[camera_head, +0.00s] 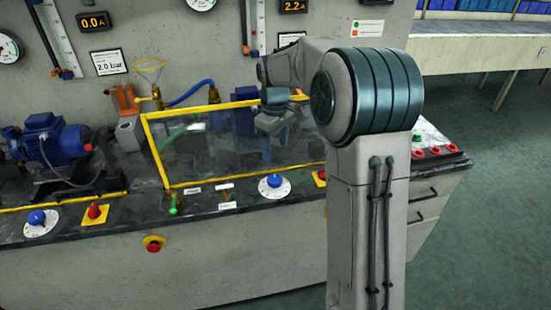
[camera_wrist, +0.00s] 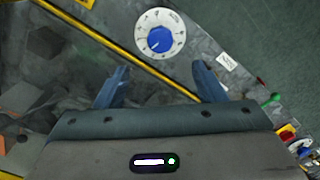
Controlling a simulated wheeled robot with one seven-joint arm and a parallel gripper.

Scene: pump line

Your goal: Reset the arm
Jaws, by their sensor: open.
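My arm rises on the right of the head view and bends over the bench. My gripper (camera_wrist: 162,80) is open and empty in the wrist view, its two blue-grey fingers well apart. A white dial with a blue knob (camera_wrist: 159,38) shows beyond the fingertips, with nothing gripping it. In the head view the dial (camera_head: 273,186) sits at the bench's front edge. There my gripper is partly hidden and hangs over the clear yellow-framed guard (camera_head: 235,155); whether it touches the guard cannot be told.
A blue pump motor (camera_head: 45,140) stands at the left. Gauges and displays cover the back panel. Green floor (camera_head: 480,200) is open at the right.

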